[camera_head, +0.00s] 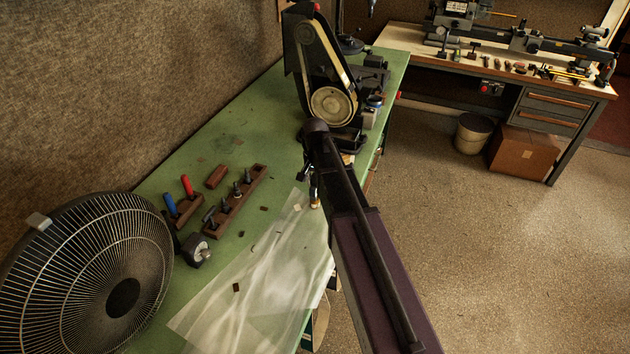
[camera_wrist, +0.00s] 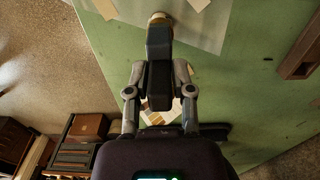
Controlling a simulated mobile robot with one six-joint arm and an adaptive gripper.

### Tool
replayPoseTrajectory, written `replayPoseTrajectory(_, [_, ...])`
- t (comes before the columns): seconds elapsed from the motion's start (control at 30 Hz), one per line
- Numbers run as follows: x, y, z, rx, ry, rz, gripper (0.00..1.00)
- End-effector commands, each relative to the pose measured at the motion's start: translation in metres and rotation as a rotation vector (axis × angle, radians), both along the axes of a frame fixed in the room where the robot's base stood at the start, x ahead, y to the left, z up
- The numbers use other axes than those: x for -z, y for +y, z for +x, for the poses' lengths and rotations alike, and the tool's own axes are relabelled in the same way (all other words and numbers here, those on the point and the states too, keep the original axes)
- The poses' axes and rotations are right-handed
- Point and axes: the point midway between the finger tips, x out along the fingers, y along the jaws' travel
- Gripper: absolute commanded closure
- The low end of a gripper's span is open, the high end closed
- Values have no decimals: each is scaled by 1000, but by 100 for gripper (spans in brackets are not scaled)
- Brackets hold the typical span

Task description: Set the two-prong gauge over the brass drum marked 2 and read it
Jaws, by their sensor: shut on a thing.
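In the head view my gripper (camera_head: 314,190) is above the right edge of the green bench, beside the clear sheet. A small gauge with a round white dial (camera_head: 198,251) lies on the bench at the left, near the fan, apart from my gripper. Its prongs cannot be made out. I cannot pick out a drum marked 2.
A wooden rack (camera_head: 235,203) with several dark pegs and a block with red and blue handles (camera_head: 184,208) stand behind the gauge. A large fan (camera_head: 90,280) blocks the near left. A belt grinder (camera_head: 325,75) stands at the far end. A clear sheet (camera_head: 265,285) covers the near bench.

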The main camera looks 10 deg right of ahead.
Motion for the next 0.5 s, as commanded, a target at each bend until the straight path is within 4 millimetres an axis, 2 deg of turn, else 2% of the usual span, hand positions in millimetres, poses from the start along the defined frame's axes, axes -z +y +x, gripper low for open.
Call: replayPoseTrajectory(0.5, [-24,0,0,0,0,0,100])
